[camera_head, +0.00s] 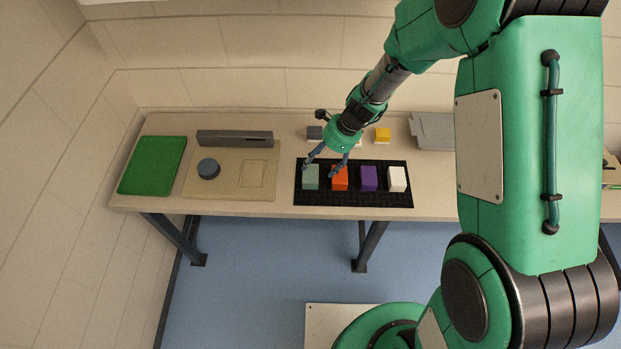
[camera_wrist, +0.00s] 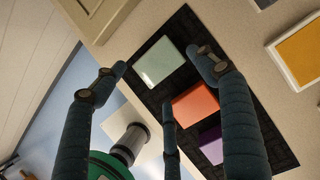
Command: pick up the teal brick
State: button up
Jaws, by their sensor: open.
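The teal brick (camera_head: 310,177) is a pale blue-green block at the left end of a black mat (camera_head: 352,200) on the bench. In the wrist view the teal brick (camera_wrist: 158,62) lies between the spread fingers, with the black mat around it. My gripper (camera_head: 320,170) is open and empty, just above the left part of the mat. In the wrist view my gripper (camera_wrist: 160,75) shows two fingers on either side of the brick and a third finger below it. I cannot tell how high the fingertips are above the mat.
On the mat, an orange brick (camera_head: 340,178) is close beside the teal one, then a purple brick (camera_head: 369,179) and a white brick (camera_head: 397,179). A yellow block (camera_head: 382,134) is behind. A beige board (camera_head: 228,188) and green mat (camera_head: 152,165) lie left.

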aim_at(312, 174)
jog(key=shift+a+f, duration=0.25)
jog(key=shift+f, duration=0.4)
jog(key=shift+f, duration=0.1)
jog(key=shift+b+x, duration=1.05)
jog(key=shift+x, duration=1.5)
jog(key=shift+s, duration=0.15)
jog(key=c, duration=1.1)
jog(key=shift+r, duration=0.45)
notch_tip(312, 174, up, 3)
jog(key=shift+p, duration=0.85)
jog(key=s+d, duration=0.2)
jog(key=s, duration=0.5)
jog(key=s+d+r+p, duration=0.1)
jog(key=s+d, duration=0.2)
jog(key=s, duration=0.5)
jog(key=shift+d, duration=0.35)
